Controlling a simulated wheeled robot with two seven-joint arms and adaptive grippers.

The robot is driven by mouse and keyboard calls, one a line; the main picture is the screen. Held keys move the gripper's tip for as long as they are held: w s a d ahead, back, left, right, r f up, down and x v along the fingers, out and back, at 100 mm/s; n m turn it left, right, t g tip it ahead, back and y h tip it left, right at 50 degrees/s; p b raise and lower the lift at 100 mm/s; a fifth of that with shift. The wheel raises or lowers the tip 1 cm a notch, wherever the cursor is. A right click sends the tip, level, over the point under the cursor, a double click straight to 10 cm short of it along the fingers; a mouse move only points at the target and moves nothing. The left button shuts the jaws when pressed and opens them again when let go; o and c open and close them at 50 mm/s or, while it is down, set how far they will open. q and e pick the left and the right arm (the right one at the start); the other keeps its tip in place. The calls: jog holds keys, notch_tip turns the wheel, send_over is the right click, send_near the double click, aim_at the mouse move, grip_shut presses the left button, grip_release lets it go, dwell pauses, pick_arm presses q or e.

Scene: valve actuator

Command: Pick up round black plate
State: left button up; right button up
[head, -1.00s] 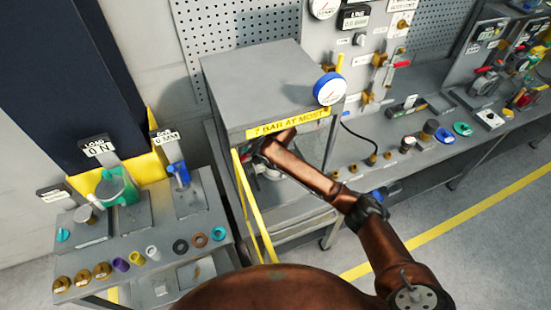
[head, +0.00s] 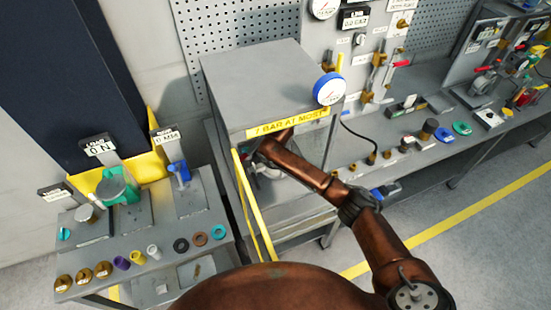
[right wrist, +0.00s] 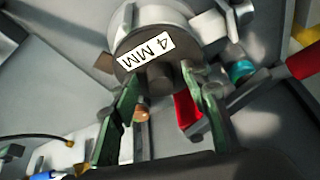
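A flat black ring (head: 181,245) lies on the left cart, in a row beside a brown ring and a teal ring; it is the only flat round black piece I can pick out. I cannot tell if it is the plate. My right arm reaches under the grey hooded cabinet (head: 258,80), which hides its gripper in the head view. In the right wrist view, my right gripper (right wrist: 160,90) has its green fingers apart, on either side of the short stem below a grey round body (right wrist: 150,38) labelled "4 MM". No firm contact shows. My left gripper is not in view.
The left cart holds several brass parts (head: 83,276), purple and white cups, and test stands. A yellow bar (head: 255,205) runs along the cabinet's side. The bench (head: 385,150) to the right carries fittings, a teal ring and a dark cylinder (head: 429,128).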

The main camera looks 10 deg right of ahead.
grip_shut()
jog(key=shift+w+r, duration=0.1)
jog(key=shift+r, duration=0.1)
dwell(0.4)
